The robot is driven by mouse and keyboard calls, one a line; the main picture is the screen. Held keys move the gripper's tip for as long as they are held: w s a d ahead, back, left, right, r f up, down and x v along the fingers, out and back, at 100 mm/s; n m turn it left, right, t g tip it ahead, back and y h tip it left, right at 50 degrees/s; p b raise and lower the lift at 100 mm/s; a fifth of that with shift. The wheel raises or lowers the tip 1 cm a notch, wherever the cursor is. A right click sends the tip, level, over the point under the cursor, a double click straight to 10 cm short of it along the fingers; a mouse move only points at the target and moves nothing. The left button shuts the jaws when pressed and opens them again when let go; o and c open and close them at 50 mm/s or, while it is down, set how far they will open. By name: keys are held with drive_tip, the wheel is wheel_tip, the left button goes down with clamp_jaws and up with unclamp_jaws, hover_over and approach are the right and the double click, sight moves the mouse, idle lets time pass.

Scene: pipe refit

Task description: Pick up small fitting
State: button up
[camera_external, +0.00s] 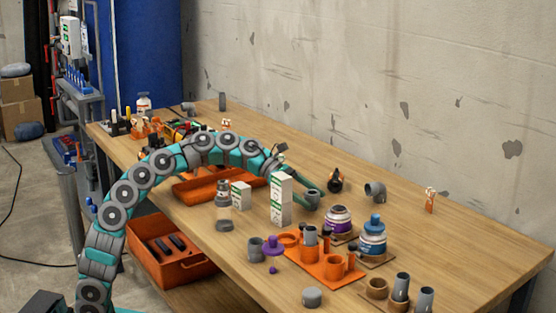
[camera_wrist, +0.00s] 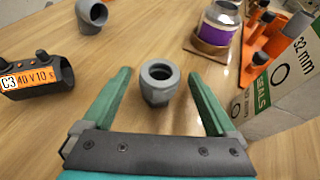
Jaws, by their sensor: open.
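The small fitting, a short grey ring-shaped piece with a hexagonal lower part (camera_wrist: 158,83), stands on the wooden table in the wrist view. In the external view it appears as a grey piece (camera_external: 314,198) just right of the white box. My gripper (camera_wrist: 158,76) is open, with one green finger on each side of the fitting and a visible gap to both. In the external view the gripper's end is partly hidden behind the box.
The white and green seals box (camera_wrist: 285,85) stands close to the right finger. A purple-labelled can (camera_wrist: 217,25) is beyond it. Bare table lies between.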

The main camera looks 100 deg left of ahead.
sight(316, 200)
drive_tip(key=x, duration=0.4)
drive_tip(key=shift+w+b, duration=0.1)
drive_tip(key=shift+b, duration=0.2)
drive_tip(key=c, duration=1.5)
